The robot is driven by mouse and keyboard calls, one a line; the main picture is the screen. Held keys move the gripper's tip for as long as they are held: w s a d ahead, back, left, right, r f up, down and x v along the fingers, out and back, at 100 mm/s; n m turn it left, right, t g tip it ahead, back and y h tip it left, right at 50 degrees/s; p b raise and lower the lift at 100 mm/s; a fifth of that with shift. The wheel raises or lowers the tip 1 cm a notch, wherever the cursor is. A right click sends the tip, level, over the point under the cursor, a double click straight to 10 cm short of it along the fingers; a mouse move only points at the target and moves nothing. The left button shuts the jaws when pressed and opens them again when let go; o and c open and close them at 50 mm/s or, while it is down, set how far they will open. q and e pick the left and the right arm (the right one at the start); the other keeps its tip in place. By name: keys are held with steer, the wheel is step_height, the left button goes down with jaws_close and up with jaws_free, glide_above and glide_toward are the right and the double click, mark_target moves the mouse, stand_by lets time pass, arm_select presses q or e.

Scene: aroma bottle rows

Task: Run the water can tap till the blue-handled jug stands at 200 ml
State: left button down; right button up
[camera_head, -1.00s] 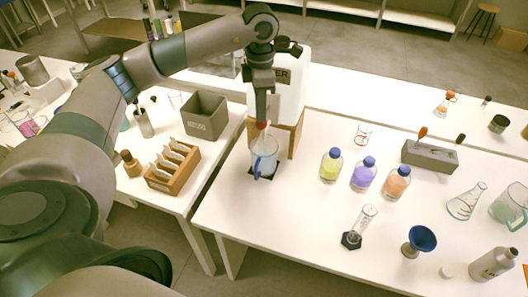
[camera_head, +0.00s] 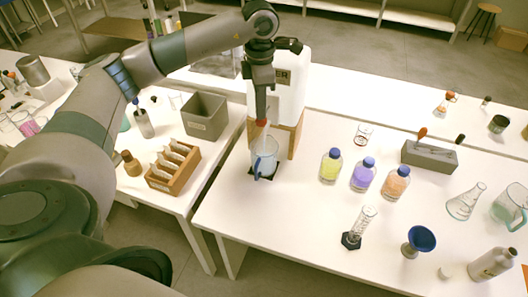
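The white water can (camera_head: 291,95) stands on a wooden block (camera_head: 297,136) at the back of the right table. Its red tap (camera_head: 262,122) shows just below my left gripper (camera_head: 261,115), which points down at it. The fingertips are small and partly hidden, so I cannot tell whether they are open or shut. The blue-handled jug (camera_head: 265,157) stands upright below the tap on a dark pad (camera_head: 263,174). Its blue handle faces the front. The water level and scale marks are too small to read. My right gripper is not in view.
Yellow (camera_head: 331,165), purple (camera_head: 363,175) and orange (camera_head: 396,183) bottles stand right of the jug. A measuring cylinder (camera_head: 360,227) and a blue funnel (camera_head: 421,239) stand nearer the front. A grey bin (camera_head: 205,116) and a wooden rack (camera_head: 173,167) are on the left table.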

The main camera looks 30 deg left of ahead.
arm_select(q)
steer(key=shift+r, duration=0.8)
stand_by(7.2)
